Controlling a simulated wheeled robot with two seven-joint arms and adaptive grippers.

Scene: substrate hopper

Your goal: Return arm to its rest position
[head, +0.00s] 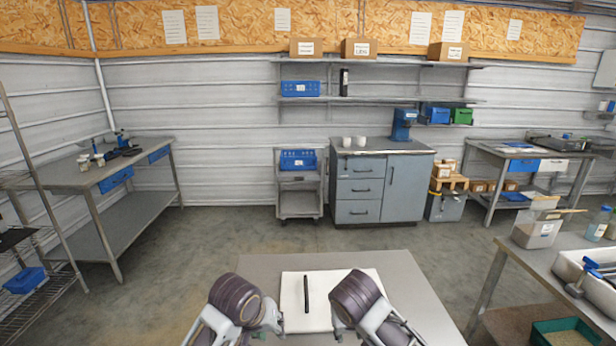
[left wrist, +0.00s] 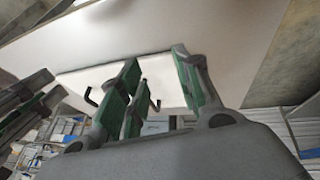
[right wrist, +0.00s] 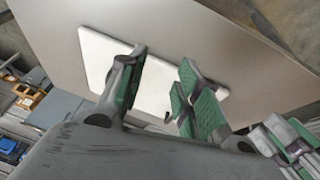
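My left gripper (left wrist: 155,62) and right gripper (right wrist: 163,62) are held at the near edge of the grey table (head: 255,265), on either side of a white board (head: 290,302). In the left wrist view the green-padded fingers stand apart, with white board and grey surface between them. In the right wrist view the fingers also stand apart. I see nothing held in either. A thin black bar (head: 306,293) shows over the board between my two arms. In the head view my wrists hide most of the fingers.
A workbench (head: 570,255) with a white bin (head: 590,265) and a blue-topped bottle (head: 598,224) stands close on the right. A wire rack (head: 35,245) and a bench (head: 75,170) are at the left. The floor beyond the table is clear up to the grey cabinet (head: 358,185).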

